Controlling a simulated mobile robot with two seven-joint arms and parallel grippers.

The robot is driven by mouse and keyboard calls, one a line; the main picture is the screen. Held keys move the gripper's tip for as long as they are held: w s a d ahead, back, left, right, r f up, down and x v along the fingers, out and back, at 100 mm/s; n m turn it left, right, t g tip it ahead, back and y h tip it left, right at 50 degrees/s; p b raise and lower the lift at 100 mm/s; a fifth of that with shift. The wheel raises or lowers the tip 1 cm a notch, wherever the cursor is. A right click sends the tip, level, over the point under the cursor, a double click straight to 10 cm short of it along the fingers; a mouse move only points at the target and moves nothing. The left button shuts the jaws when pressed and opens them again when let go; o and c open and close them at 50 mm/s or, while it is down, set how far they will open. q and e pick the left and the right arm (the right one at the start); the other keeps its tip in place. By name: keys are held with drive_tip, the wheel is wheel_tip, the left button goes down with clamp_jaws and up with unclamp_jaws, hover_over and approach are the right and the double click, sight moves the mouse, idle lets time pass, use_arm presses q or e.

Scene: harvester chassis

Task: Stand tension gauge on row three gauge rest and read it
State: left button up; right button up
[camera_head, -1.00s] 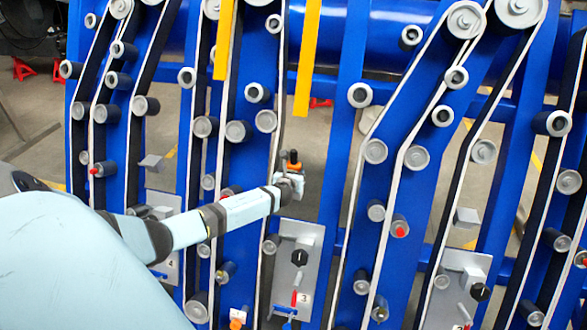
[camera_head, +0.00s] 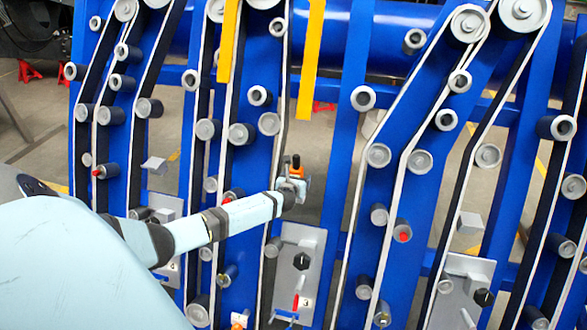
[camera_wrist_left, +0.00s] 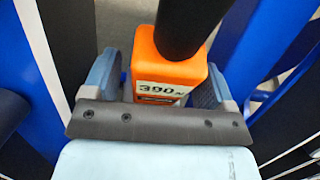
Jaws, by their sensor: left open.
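The tension gauge (camera_head: 297,173) is a small orange block with a black upper part, standing upright above the plate marked 3 (camera_head: 302,262). In the left wrist view the gauge (camera_wrist_left: 147,62) faces me, and its label appears to read 390 N. My left gripper (camera_head: 292,189) is open around the gauge, one finger on each side. A gap shows at the left finger; contact at the right finger is hard to tell. The row three gauge rest is hidden behind the gripper and gauge. My right gripper is not in view.
Blue frames carry belts and rollers on both sides of my left arm. Grey blocks stick out over neighbouring rows, one at left (camera_head: 154,165) and one at right (camera_head: 470,223). Yellow bars (camera_head: 310,60) hang above the gauge. Plate 3 carries a black knob (camera_head: 301,261).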

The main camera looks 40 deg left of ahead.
use_arm(q)
drive_tip(key=v, duration=1.3)
drive_tip(key=shift+s+d+r, duration=0.15)
drive_tip(key=shift+s+r, duration=0.05)
drive_tip(key=shift+s, duration=0.1)
drive_tip(key=s+d+f+n+g+h, duration=0.1)
drive_tip(key=s+d+f+n+h, duration=0.1)
drive_tip(key=s+d+f+n, duration=0.4)
drive_tip(key=s+d+f+n+g+h, duration=0.1)
drive_tip(key=s+d+n+h, duration=0.15)
drive_tip(key=d, duration=0.45)
drive_tip(key=s+d+f+n+h, duration=0.2)
drive_tip(key=s+d+f+n, duration=0.25)
drive_tip(key=d, duration=0.25)
drive_tip(key=s+d+r+n+h, duration=0.3)
drive_tip(key=s+d+n, duration=0.8)
drive_tip(key=n, duration=0.3)
drive_tip(key=shift+s+d+r+h, duration=0.2)
drive_tip(key=shift+d+r+h, duration=0.05)
drive_tip(key=shift+d+h, duration=0.1)
drive_tip(key=shift+a, duration=0.1)
